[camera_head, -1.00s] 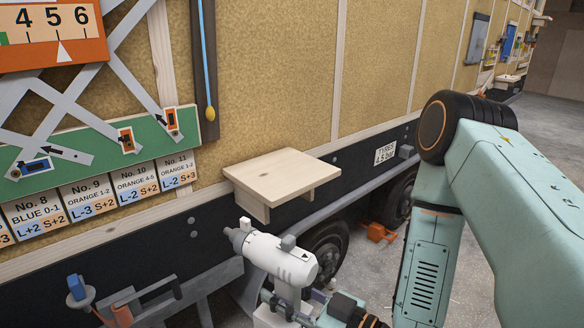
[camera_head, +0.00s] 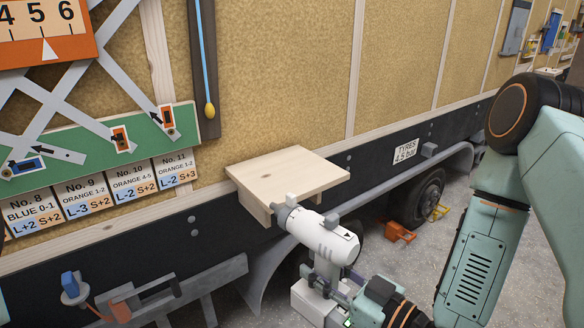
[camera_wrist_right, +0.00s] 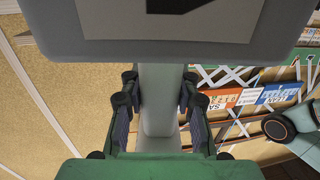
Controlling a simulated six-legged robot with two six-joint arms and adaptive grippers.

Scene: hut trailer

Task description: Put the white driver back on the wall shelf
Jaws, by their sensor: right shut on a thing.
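The white driver (camera_head: 328,240) is upright in the head view, its grey nose pointing left and its base at the bottom. My right gripper (camera_head: 333,284) is shut around its handle, and the driver hangs in the air. In the right wrist view, the fingers (camera_wrist_right: 159,112) close on both sides of the pale handle (camera_wrist_right: 157,75). The wooden wall shelf (camera_head: 290,170) is bare on top. The driver's nose overlaps the shelf's front lower edge in the picture, with its body below the top board; whether they touch cannot be told. My left gripper does not show.
A green board (camera_head: 90,150) with grey lattice arms and number cards hangs left of the shelf. Brackets (camera_head: 175,295) jut out low left. Trailer wheels (camera_head: 425,198) and an orange chock (camera_head: 398,232) are at the right.

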